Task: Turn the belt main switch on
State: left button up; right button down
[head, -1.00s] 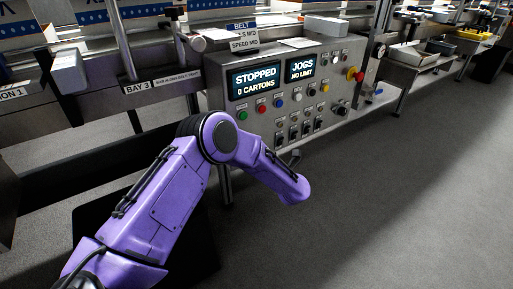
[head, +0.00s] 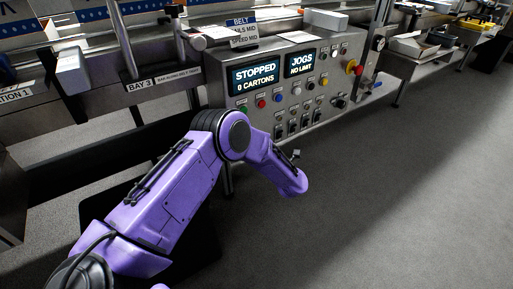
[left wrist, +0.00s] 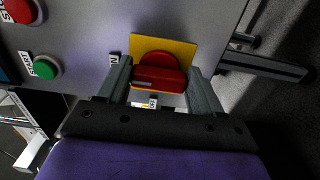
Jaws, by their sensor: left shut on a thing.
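The belt main switch is a red rotary handle (left wrist: 158,80) on a yellow plate (left wrist: 176,47), seen in the left wrist view. Its handle bar lies across the picture, with small labels, partly cut off, at its left and below it. My left gripper (left wrist: 160,88) has one finger on each side of the handle and is shut on it. In the head view my left arm reaches towards the panel, and the gripper's hold on the switch is hidden there. My right gripper is in neither view. A panel screen (head: 254,76) reads "STOPPED, 0 CARTONS".
A green start button (left wrist: 46,67) and a red button (left wrist: 22,10) sit left of the switch. The grey control panel (head: 330,85) carries several buttons and a red knob on yellow (head: 353,67). The floor (head: 400,200) at the right is open.

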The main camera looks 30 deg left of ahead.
pick_arm(q)
jog(key=shift+s+f, duration=0.1)
jog(key=o, duration=1.1)
jog(key=shift+c, duration=0.2)
jog(key=shift+d, duration=0.1)
jog(key=p+v, duration=0.2)
jog(key=v, duration=0.8)
jog(key=shift+d, duration=0.15)
jog(key=shift+s, duration=0.1)
